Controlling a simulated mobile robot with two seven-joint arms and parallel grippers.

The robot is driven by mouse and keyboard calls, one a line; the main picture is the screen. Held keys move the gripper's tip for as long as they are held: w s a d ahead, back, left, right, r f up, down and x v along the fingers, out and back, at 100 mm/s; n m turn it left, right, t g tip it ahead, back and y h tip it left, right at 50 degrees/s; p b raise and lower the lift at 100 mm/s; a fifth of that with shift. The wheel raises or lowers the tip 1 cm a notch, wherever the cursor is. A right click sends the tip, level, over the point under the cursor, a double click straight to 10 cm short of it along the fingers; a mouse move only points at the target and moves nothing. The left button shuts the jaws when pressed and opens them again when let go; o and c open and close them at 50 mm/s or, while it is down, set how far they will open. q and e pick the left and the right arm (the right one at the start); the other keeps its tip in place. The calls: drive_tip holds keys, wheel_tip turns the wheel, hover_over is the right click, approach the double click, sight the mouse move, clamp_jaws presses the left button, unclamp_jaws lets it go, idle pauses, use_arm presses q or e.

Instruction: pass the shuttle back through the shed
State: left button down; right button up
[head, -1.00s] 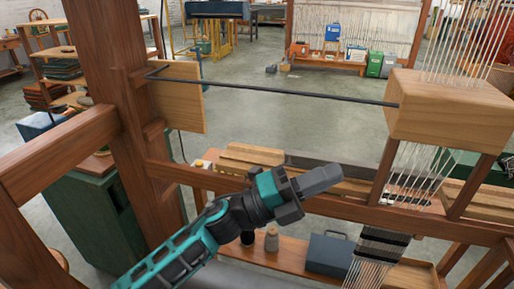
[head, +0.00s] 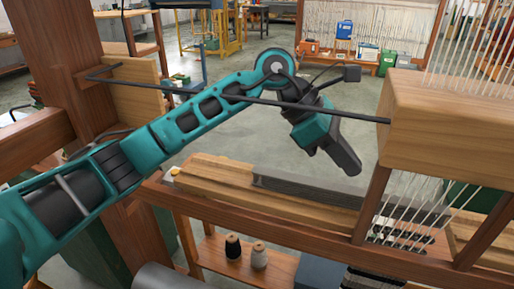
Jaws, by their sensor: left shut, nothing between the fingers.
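My left gripper (head: 347,163), dark with a teal wrist, is shut and empty. It points down to the right, above the loom's wooden sley beam (head: 215,172) and left of the pale wooden block (head: 450,118). White warp threads (head: 408,222) run below the block, to the right of the gripper, and do not touch it. I cannot make out the shed opening between them. I cannot identify the shuttle in this view. My right gripper is not in view.
A thin dark rod (head: 225,97) runs from the left post (head: 62,60) to the block, close to my left arm. A grey bar (head: 305,190) lies along the beam. Two thread cones (head: 259,256) stand on a lower shelf. Open floor lies behind the loom.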

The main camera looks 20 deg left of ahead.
sight(311, 181)
use_arm(q)
drive_tip(key=shift+w+a, duration=0.1)
drive_tip(key=shift+w, duration=0.05)
drive_tip(key=a, duration=0.5)
drive_tip(key=shift+s+r, duration=0.1)
drive_tip(key=shift+s, duration=0.2)
drive_tip(key=a, duration=1)
drive_tip(key=s+a, duration=0.1)
drive_tip(key=a, duration=0.5)
drive_tip(key=shift+a+f, duration=0.1)
drive_tip(key=shift+f, duration=0.1)
drive_tip(key=f, duration=0.4)
drive_tip(key=shift+d+f, duration=0.2)
drive_tip(key=shift+w+d+f, duration=0.1)
drive_tip(key=shift+d, duration=0.45)
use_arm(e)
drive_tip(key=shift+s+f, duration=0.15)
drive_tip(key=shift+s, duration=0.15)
